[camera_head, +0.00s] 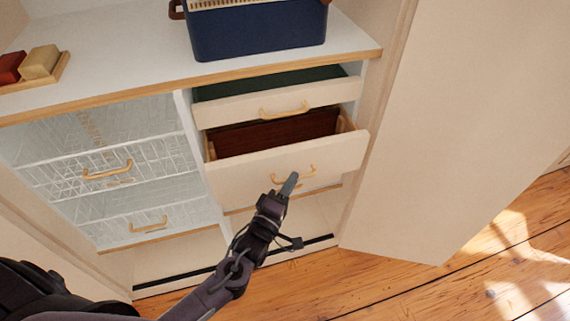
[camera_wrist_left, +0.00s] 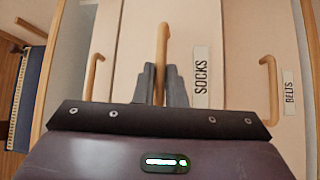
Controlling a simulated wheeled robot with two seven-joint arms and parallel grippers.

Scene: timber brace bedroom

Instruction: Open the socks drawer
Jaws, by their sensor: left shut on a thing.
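The socks drawer (camera_head: 235,178) is the second drawer down in the right column of the wardrobe. It is pulled part way out, and its dark brown inside shows. My left gripper (camera_head: 289,184) is at its pale wooden bar handle (camera_head: 310,172). In the left wrist view the fingers (camera_wrist_left: 160,80) are shut around the handle (camera_wrist_left: 162,42), beside the "SOCKS" label (camera_wrist_left: 201,77). My right gripper is not in view.
The drawer above (camera_head: 275,105) is slightly open, with dark green inside. A "BELTS" label (camera_wrist_left: 290,92) marks the neighbouring drawer front. Wire baskets (camera_head: 110,180) fill the left column. An open wardrobe door (camera_head: 450,120) stands at the right. A blue basket (camera_head: 258,32) sits on the shelf.

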